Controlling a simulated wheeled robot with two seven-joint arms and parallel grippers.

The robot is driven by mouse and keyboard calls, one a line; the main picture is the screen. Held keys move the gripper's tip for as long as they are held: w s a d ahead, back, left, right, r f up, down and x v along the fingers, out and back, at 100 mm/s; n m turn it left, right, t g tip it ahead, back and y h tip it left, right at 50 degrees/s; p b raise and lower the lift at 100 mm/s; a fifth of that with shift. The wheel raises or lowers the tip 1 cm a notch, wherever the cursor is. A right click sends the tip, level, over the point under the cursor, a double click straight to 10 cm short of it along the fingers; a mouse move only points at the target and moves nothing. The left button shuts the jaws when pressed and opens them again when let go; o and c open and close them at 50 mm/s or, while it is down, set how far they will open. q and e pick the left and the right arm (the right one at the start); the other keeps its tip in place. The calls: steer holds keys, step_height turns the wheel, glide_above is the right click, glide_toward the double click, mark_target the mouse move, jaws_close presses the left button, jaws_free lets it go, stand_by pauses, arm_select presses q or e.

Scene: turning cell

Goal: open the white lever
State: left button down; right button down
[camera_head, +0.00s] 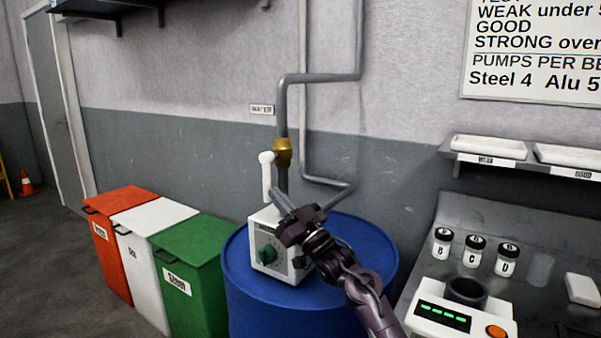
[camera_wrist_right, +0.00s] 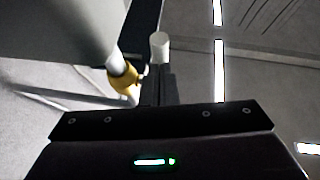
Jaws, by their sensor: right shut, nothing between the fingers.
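The white lever (camera_head: 267,178) hangs down on the left of a brass valve (camera_head: 283,153) on the grey vertical pipe. The brass valve also shows in the right wrist view (camera_wrist_right: 125,84). My right gripper (camera_head: 281,201) is shut and empty, with its fingertips close to the lever's lower end; I cannot tell whether they touch. In the right wrist view, a white rounded end (camera_wrist_right: 160,44) appears just past my shut fingers, probably part of the lever. My left gripper is not in view.
Red, white and green bins (camera_head: 200,240) stand to the left. A grey bench (camera_head: 470,212) with labelled jars is at the right. The wall left of the lever is clear.

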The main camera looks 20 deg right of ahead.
steer(key=shift+f, duration=0.15)
stand_by(0.3)
